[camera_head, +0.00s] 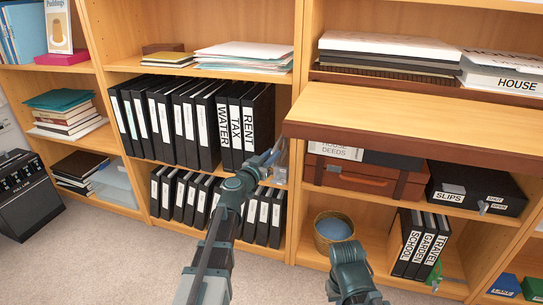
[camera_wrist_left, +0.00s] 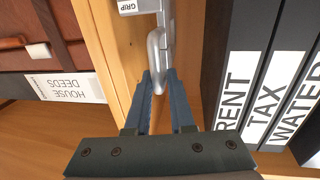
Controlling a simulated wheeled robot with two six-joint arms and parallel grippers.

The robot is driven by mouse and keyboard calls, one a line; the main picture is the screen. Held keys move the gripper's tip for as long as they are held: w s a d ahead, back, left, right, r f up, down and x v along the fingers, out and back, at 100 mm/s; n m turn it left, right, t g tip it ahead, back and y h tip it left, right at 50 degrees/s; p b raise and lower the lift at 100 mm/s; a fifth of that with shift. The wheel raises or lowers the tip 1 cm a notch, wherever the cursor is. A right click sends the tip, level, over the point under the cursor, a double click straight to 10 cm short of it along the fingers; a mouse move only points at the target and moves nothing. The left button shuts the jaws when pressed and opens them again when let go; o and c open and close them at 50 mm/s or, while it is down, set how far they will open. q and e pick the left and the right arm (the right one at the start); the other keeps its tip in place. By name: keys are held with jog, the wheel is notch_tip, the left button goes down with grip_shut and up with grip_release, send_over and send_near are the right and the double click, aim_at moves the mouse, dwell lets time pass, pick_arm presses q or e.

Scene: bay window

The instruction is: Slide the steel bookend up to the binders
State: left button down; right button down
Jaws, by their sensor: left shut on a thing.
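The steel bookend (camera_head: 283,162) stands upright on the middle shelf, between the row of black binders and the wooden divider. In the left wrist view its grey metal handle (camera_wrist_left: 157,50) carries a "GRIP" label (camera_wrist_left: 128,6). My left gripper (camera_wrist_left: 158,84) is shut on this handle; the arm partly hides it in the head view. The nearest binder, RENT (camera_head: 257,125), shows in the left wrist view (camera_wrist_left: 238,65). A gap shows between the bookend and RENT. TAX (camera_head: 236,125) and WATER (camera_head: 222,125) stand beside it. My right gripper does not show, only part of its arm.
A wooden ledge (camera_head: 400,125) juts out right of the divider, above a HOUSE DEEDS box (camera_head: 336,150) and a brown case (camera_head: 350,177). Smaller binders (camera_head: 263,215) fill the shelf below. A basket (camera_head: 334,230) stands at the lower right.

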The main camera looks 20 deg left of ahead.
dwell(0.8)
pick_arm(q)
jog(key=a, duration=0.7)
jog(key=shift+w, duration=0.1)
jog(key=c, duration=0.9)
grip_release()
jog(key=v, duration=1.4)
jog(key=shift+w, duration=0.1)
